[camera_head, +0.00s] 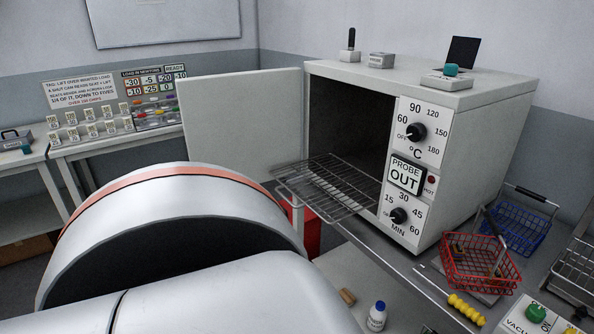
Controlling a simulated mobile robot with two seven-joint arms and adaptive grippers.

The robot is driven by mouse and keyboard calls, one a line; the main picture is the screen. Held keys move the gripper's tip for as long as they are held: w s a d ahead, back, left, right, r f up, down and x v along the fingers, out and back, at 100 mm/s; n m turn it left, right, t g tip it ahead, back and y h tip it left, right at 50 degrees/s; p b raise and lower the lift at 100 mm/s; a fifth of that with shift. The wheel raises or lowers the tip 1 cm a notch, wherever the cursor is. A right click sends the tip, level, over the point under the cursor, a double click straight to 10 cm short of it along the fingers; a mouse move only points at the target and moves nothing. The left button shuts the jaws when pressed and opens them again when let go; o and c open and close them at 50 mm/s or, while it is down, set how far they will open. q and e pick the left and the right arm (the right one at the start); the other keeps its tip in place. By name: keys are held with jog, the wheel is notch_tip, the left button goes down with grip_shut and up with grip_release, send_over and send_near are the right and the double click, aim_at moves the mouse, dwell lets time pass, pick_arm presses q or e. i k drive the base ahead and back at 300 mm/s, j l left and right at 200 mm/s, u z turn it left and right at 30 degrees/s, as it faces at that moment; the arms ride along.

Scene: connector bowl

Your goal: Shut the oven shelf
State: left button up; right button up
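The oven (480,140) is a pale grey box on the bench at centre right. Its door (240,118) is swung wide open to the left. The wire shelf (325,188) sticks well out of the dark opening toward the front left. No load shows on it. The control panel has a °C dial (415,131), a "PROBE OUT" sign (405,176) and a MIN dial (398,215). A large silver arm link of mine with an orange band fills the lower left, close in front of the shelf. Neither of my grippers shows.
A red wire basket (480,268) and a blue one (520,226) stand right of the oven. A side bench (110,140) holds labelled blocks.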

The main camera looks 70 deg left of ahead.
aim_at(303, 204)
jog(key=u, duration=2.15)
